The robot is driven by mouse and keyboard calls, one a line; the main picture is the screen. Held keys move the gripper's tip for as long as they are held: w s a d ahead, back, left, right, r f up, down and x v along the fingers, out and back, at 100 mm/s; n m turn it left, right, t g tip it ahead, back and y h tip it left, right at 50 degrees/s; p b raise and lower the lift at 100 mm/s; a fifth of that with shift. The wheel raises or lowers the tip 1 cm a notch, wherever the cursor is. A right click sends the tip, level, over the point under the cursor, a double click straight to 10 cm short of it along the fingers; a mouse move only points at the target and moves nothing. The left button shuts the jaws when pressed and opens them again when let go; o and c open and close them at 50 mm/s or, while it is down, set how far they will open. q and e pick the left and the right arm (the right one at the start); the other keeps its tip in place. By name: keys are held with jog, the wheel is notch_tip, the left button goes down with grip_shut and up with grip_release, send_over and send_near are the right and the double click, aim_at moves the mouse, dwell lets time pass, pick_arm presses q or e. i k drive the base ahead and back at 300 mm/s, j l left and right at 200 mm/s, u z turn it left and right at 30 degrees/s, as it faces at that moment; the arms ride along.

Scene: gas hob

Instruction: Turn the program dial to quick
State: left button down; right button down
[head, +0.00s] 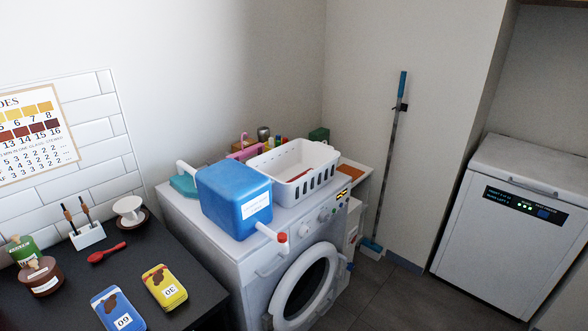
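A white washing machine (247,260) stands in the middle of the head view, with its round dark door (304,281) at the front. Small round knobs (324,215) sit on its upper front panel, beside a small dark display with yellow marks (342,194). I cannot tell which of them is the program dial, nor read any setting or the word quick. A blue canister (232,195) with a red-capped white spout (281,238) stands on the machine, the spout reaching over the front edge left of the knobs. Neither of my grippers is in view.
A white basket (293,165) stands behind the canister on the machine. A dark counter (130,262) at left holds yellow (164,287) and blue (118,309) tins and a red spoon (107,252). A white chest appliance (515,222) stands right. Floor (390,290) between is clear.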

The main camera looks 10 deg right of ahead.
aim_at(304, 230)
jog(key=i+l, duration=0.15)
jog(key=i, duration=0.75)
